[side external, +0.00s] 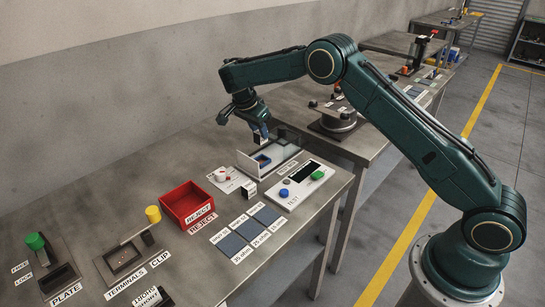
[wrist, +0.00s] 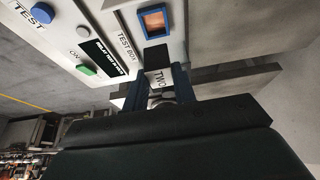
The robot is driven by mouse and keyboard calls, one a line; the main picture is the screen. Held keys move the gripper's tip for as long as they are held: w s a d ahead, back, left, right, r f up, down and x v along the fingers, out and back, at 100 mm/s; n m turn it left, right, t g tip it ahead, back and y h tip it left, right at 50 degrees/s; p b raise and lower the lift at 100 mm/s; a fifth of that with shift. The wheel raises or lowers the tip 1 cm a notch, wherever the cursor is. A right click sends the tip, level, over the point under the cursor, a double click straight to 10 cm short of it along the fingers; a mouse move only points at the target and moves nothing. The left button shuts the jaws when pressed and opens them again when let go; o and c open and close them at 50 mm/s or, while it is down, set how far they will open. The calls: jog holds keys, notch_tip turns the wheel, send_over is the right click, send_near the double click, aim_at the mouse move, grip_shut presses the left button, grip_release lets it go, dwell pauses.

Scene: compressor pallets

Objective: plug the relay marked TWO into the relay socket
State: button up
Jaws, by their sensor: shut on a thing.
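My gripper (side external: 261,131) is shut on a dark relay (side external: 260,140) with a white label. In the wrist view my gripper (wrist: 160,92) holds this relay (wrist: 157,79) and its label reads TWO. In the side view the relay hangs in the air above a clear-walled enclosure. The relay socket appears to be the blue-rimmed opening (side external: 262,160) inside it. In the wrist view the blue-rimmed socket (wrist: 153,21), orange-brown inside, lies beyond the relay, and the relay looks apart from it. The relay's underside is hidden.
The white test box (side external: 297,188) has a blue button, a green button and a dark display. A clear panel (side external: 285,138) stands around the socket. A black and white block (side external: 248,190) stands nearby. A red reject bin (side external: 187,204) and dark mats (side external: 249,228) are in front.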

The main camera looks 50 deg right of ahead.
jog(key=shift+f, duration=4)
jog(key=shift+f, duration=0.2)
jog(key=o, duration=1)
jog(key=shift+r, duration=0.1)
jog(key=v, duration=1.2)
jog(key=shift+r, duration=0.1)
